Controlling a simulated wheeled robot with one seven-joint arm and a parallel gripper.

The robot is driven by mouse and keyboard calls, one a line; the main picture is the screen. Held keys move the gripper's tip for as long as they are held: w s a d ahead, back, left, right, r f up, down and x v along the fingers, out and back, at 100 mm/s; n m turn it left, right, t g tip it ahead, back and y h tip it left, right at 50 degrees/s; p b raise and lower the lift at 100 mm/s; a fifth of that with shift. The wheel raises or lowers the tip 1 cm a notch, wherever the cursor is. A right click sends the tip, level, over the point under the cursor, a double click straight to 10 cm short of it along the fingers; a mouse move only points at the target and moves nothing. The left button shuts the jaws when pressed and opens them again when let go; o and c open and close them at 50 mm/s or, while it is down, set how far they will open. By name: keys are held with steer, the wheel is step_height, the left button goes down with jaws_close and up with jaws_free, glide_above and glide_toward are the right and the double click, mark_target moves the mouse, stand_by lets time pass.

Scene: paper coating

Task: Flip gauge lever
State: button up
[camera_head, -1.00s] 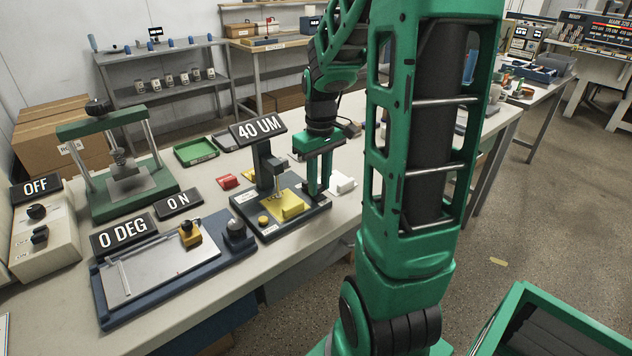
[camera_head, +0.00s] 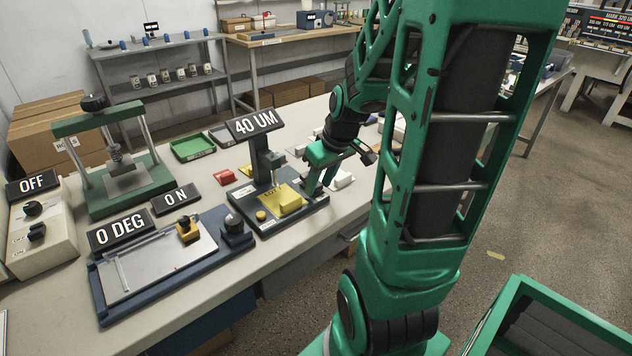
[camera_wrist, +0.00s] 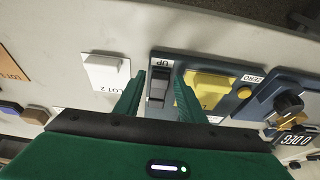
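The gauge (camera_head: 268,229) is a dark base with a post, a "40 UM" display (camera_head: 255,122) and a yellow sample (camera_head: 290,200) on it. In the wrist view, a black lever (camera_wrist: 158,88) sits in a slot on the gauge base beside the word "UP". My gripper (camera_wrist: 160,78) is open, with one green finger on each side of the lever. I cannot tell whether the fingers touch it. In the head view, my gripper (camera_head: 309,188) is tilted at the gauge's right edge, and the lever is hidden there.
A white "LOT 2" block (camera_wrist: 102,73) lies left of the gauge in the wrist view. A yellow button (camera_wrist: 244,92) marked "ZERO" is to the right. In the head view, a blue-based plate reading "0 DEG" (camera_head: 119,232) stands left of the gauge, with a green press (camera_head: 130,190) behind.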

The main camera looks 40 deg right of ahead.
stand_by(0.3)
steer(key=v, duration=1)
steer(key=shift+r, duration=0.35)
steer(key=s+a+f+m+g, duration=0.2)
steer(key=s+a, duration=0.1)
steer(key=s, duration=0.3)
steer(key=s+a+f+m+g, duration=0.2)
steer(key=s+a+m, duration=0.1)
steer(key=s, duration=0.4)
steer(key=shift+a+f+m+y, duration=0.2)
steer(key=shift+a+m+y, duration=0.1)
steer(key=shift+a, duration=0.25)
steer(key=shift+w+f, duration=0.25)
steer(key=shift+w, duration=0.3)
